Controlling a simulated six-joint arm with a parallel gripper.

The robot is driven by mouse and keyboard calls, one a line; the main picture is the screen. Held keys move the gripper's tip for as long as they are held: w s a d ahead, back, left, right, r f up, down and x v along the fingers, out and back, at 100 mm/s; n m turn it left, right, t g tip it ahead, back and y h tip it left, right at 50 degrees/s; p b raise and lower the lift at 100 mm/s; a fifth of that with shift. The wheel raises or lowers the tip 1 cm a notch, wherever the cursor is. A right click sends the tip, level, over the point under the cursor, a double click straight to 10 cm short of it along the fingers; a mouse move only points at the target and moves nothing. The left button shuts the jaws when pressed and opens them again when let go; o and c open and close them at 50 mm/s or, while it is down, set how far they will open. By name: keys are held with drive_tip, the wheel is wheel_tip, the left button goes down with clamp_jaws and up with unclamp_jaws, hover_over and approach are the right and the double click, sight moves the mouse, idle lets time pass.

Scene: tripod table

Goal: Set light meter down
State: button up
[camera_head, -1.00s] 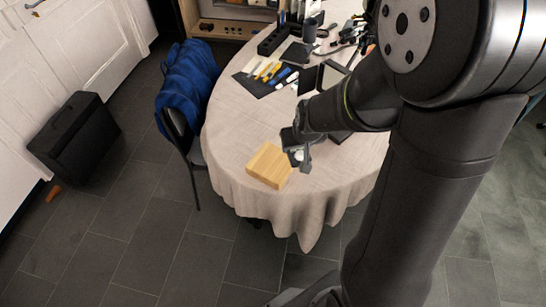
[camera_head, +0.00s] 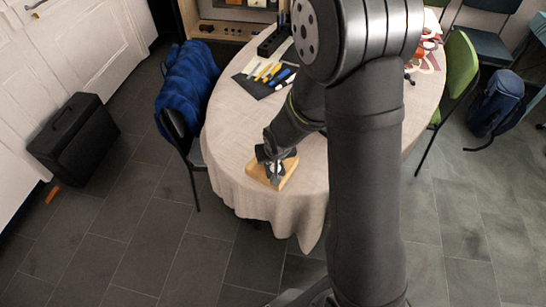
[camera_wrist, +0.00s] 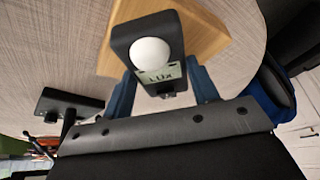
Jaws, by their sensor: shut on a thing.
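The light meter is a small dark device with a white dome and a display reading LUX. It shows in the wrist view (camera_wrist: 148,50), between the two blue-grey fingers of my gripper (camera_wrist: 162,92). My gripper is shut on it. In the head view my gripper (camera_head: 276,172) is over the light wooden block (camera_head: 257,172) near the table's front left edge. The block also shows behind the meter in the wrist view (camera_wrist: 205,35). I cannot tell whether the meter touches the block. In the head view the gripper mostly hides the meter.
The table (camera_head: 232,130) has a pale cloth, bare around the block. A dark mat with tools (camera_head: 266,80) lies farther back. A chair with a blue jacket (camera_head: 188,85) stands at the left edge. In the wrist view a dark device on a stand (camera_wrist: 68,104) is at the left.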

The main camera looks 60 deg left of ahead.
drive_tip(key=o, duration=1.1)
drive_tip(key=shift+f, duration=0.1)
drive_tip(key=shift+c, duration=0.2)
drive_tip(key=v, duration=1.2)
drive_tip(key=x, duration=1.2)
